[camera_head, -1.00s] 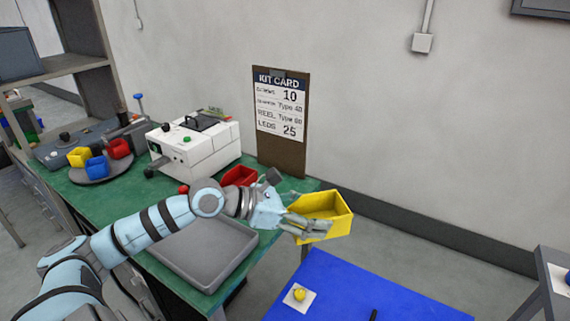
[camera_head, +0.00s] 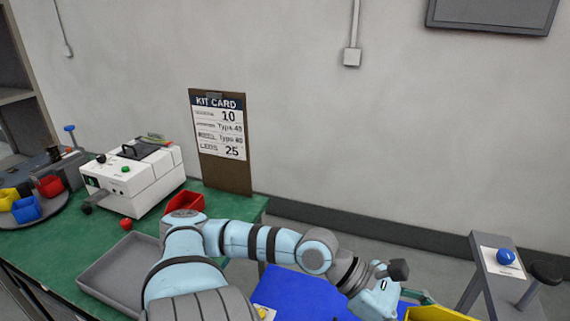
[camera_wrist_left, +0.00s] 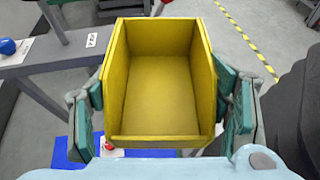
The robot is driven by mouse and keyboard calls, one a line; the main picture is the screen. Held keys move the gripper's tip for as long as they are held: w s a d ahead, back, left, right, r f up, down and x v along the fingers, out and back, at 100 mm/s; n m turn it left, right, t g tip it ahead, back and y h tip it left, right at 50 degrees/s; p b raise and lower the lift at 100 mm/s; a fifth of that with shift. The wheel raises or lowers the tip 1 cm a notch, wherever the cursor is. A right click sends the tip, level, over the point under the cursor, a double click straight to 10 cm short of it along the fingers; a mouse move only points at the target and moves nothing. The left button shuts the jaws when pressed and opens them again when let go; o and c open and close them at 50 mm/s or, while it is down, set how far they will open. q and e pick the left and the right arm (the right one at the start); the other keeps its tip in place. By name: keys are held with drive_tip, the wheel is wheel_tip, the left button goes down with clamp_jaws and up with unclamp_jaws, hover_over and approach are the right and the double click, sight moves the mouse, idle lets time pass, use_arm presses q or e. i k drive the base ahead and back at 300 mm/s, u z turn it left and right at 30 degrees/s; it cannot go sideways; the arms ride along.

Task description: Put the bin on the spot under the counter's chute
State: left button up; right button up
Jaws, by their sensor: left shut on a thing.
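The yellow bin (camera_wrist_left: 158,85) fills the middle of the left wrist view, and its inside looks empty. Green-padded fingers of my left gripper (camera_wrist_left: 162,118) press on its two side walls. In the head view the bin (camera_head: 435,312) is cut off at the bottom edge, and my left gripper (camera_head: 395,300) beside it is partly out of frame. The white boxy machine (camera_head: 135,183), which looks like the counter, stands on the green bench at the left, with a grey spout-like part (camera_head: 105,198) on its front. My right gripper is not in view.
A red bin (camera_head: 185,201) stands right of the machine. A grey tray (camera_head: 108,275) lies on the bench in front. A turntable (camera_head: 32,213) with small bins is at far left. The kit card board (camera_head: 222,142) stands behind. A side table with a blue button (camera_head: 505,257) is at right.

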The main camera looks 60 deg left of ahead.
sight(100, 226)
drive_tip(key=z, duration=0.6)
drive_tip(key=k, duration=1.6)
drive_tip(key=u, duration=2.05)
